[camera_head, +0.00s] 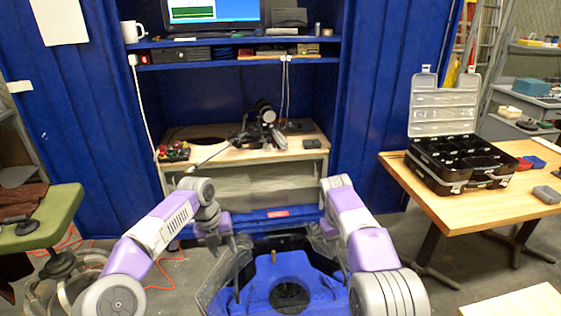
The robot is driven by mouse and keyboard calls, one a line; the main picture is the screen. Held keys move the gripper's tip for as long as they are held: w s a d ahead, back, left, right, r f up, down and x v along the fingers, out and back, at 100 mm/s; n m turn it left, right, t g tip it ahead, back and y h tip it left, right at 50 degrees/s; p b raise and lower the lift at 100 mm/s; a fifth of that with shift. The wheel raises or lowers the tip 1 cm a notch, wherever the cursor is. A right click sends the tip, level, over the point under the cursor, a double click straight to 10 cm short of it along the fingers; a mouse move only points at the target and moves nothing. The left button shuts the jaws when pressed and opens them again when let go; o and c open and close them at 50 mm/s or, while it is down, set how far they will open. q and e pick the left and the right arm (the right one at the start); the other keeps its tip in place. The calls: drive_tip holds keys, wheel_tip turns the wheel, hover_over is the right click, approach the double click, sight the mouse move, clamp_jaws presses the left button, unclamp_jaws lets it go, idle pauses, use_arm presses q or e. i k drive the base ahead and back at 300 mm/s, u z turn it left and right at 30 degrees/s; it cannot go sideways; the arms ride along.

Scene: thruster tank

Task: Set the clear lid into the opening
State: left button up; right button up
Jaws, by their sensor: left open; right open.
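A blue tank-like body (258,268) with a round dark opening (290,297) sits at the bottom centre, cut off by the frame edge. Clear, see-through sheets (222,278) stand along its left side; I cannot tell whether they are the clear lid or part of the tank. My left gripper (224,246) points down at the tank's upper left side, open. My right gripper (338,250) is at the tank's upper right side, open, its fingers partly hidden by my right arm. No separate lid shows clearly in either gripper.
A workbench (240,157) with a dark device stands behind in a blue booth. At right, a wooden table (455,215) holds an open black case (460,165) with a raised clear cover (445,112). A green-topped stool (40,218) is at left.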

sight(283, 262)
drive_tip(key=k, duration=1)
